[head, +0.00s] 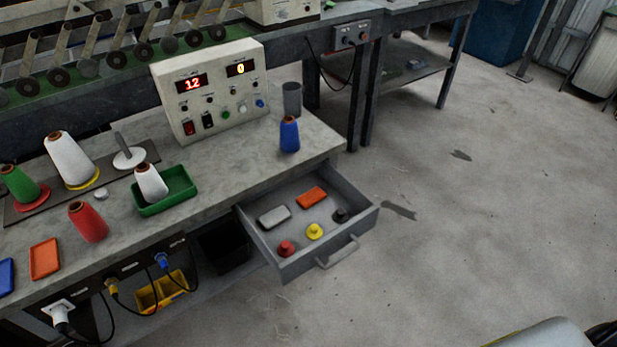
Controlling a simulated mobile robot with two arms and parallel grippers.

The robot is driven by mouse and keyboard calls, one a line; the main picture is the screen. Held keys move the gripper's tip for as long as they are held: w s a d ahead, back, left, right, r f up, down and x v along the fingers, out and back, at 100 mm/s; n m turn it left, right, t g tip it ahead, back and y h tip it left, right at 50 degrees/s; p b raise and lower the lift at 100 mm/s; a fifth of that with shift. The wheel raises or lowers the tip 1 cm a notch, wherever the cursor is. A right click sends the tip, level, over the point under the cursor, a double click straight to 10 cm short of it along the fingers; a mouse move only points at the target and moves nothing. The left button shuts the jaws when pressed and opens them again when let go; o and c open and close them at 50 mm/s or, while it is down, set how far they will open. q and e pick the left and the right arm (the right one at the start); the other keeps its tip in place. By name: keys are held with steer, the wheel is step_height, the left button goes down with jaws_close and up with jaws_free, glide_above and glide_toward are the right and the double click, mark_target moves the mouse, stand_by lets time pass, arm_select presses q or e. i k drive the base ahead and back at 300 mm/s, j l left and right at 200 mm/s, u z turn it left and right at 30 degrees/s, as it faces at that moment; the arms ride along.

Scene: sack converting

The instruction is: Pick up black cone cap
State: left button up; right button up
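The black cone cap (341,215) sits in the open drawer (291,260), near its right wall towards the front. A yellow cap (314,231) and a red cap (286,248) lie to its left along the drawer's front. Behind them in the drawer are a grey flat box (274,216) and an orange flat box (312,196). Neither of my grippers is in the head view.
The drawer sticks out from a grey workbench (226,180). On the bench are a control box (215,107), a blue cone (289,134), a green tray (176,197) with a white cone (151,183), and a red cone (87,222). The floor (470,200) right of the drawer is clear.

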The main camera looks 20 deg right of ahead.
mark_target(341, 217)
steer(key=i+j+z, duration=0.1)
steer(key=i+j, duration=0.7)
steer(key=j, duration=0.15)
